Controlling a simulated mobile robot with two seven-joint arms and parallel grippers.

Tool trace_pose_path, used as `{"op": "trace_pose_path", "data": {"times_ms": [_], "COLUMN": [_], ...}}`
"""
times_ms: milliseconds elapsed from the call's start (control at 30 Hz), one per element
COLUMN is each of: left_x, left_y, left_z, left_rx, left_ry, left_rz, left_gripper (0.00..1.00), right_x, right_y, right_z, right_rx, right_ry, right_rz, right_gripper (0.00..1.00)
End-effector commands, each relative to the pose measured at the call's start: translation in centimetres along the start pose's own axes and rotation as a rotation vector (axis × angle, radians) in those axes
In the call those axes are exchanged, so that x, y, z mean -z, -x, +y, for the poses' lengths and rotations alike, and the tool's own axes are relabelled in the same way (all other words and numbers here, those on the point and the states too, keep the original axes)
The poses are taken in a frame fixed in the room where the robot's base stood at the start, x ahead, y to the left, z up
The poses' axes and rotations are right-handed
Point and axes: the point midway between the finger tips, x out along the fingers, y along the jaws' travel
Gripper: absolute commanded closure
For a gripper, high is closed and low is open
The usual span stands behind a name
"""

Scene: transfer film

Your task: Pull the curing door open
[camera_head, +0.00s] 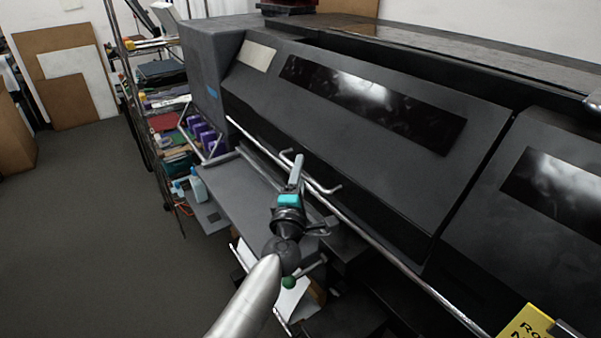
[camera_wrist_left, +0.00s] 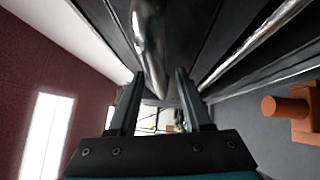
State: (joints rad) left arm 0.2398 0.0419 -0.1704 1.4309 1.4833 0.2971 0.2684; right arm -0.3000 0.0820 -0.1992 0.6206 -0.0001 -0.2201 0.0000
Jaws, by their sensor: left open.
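The curing door (camera_head: 400,165) looks to be the dark front cover of the large machine, with a glossy black window (camera_head: 370,98). It appears closed. A short silver handle (camera_head: 326,188) with bent ends sits low on its front. My left gripper (camera_head: 298,165) is at this handle, pointing up and away over the grey shelf. In the left wrist view the two fingers (camera_wrist_left: 160,78) are apart, and a shiny metal bar (camera_wrist_left: 150,45) runs just beyond and partly between the tips. I cannot tell whether they touch it. My right gripper is not in view.
A long silver rail (camera_head: 400,262) runs along the machine's front. A grey shelf (camera_head: 230,195) juts out below. A cluttered rack (camera_head: 165,100) stands at the left. The grey floor (camera_head: 80,230) at left is clear. A yellow sign (camera_head: 525,322) is at lower right.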

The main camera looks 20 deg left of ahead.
Motion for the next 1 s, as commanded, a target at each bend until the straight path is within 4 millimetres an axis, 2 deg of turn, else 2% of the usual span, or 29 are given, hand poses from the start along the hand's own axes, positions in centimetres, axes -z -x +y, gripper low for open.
{"op": "trace_pose_path", "data": {"times_ms": [400, 833, 1000], "left_x": [0.01, 0.01, 0.02], "left_y": [-0.63, -0.61, -0.60], "left_z": [0.01, 0.00, 0.00], "left_rx": [0.000, 0.001, 0.001], "left_ry": [0.000, 0.000, 0.000], "left_rz": [0.000, 0.000, 0.000], "left_gripper": [0.51, 0.99, 1.00], "right_x": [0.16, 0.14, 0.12], "right_y": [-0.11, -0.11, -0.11], "right_z": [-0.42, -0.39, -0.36], "right_rx": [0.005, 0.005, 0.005], "right_ry": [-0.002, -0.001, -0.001], "right_rz": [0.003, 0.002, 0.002], "right_gripper": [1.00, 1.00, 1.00]}}
